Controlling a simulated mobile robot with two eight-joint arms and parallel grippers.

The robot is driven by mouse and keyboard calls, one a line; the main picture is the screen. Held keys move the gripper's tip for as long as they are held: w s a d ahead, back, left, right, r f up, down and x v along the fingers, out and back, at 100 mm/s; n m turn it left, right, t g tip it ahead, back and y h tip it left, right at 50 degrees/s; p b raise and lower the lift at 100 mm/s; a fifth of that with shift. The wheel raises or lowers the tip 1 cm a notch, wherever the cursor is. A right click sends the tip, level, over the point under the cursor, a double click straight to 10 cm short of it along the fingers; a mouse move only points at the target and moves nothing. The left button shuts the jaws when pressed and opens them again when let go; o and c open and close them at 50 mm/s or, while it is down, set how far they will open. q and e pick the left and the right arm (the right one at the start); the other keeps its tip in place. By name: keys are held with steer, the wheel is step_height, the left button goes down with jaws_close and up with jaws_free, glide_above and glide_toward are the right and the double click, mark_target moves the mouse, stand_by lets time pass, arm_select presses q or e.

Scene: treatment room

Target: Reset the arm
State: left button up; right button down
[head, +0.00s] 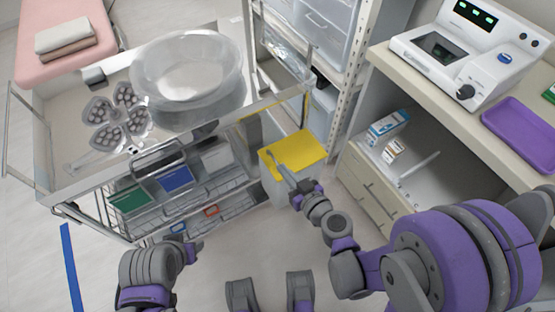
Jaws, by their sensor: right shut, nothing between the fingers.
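My right arm reaches in from the lower right, purple and grey. Its gripper (272,157) is shut and empty, with its slim tip in front of the yellow lid (305,150) of a bin. Whether the tip touches the lid cannot be told. My left arm is at the bottom left, and its gripper (192,250) is low in front of the cart's lower shelf. The left fingers are small and dark here, so their opening cannot be made out.
A metal cart (62,185) holds a large clear basin (188,68) and a lamp-like head (118,115). At right, a counter (450,98) carries a white device (475,50) and purple tray (522,132). Boxes lie on the shelf below. A pink bed (70,62) is upper left.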

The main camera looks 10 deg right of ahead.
arm_select(q)
steer(key=shift+r, duration=0.15)
arm_select(e)
steer(key=shift+v, duration=1.15)
steer(key=shift+a, duration=0.1)
steer(key=s+d+m+g+h, duration=0.25)
steer(key=s+d+g, duration=0.25)
steer(key=s, duration=0.3)
steer(key=s+d+m+g+h, duration=0.2)
steer(key=s+d+g+h, duration=0.15)
steer(key=s, duration=0.45)
arm_select(q)
step_height(320, 180, up, 18)
steer(key=w+p, duration=0.2)
steer(key=p, duration=1.4)
steer(key=shift+r+t, duration=0.15)
steer(key=shift+t, duration=0.25)
arm_select(e)
step_height(320, 180, up, 18)
steer(key=w, duration=0.3)
steer(key=shift+d+r, duration=0.2)
steer(key=shift+r, duration=0.05)
steer(key=shift+s+n, duration=0.15)
steer(key=shift+n, duration=0.1)
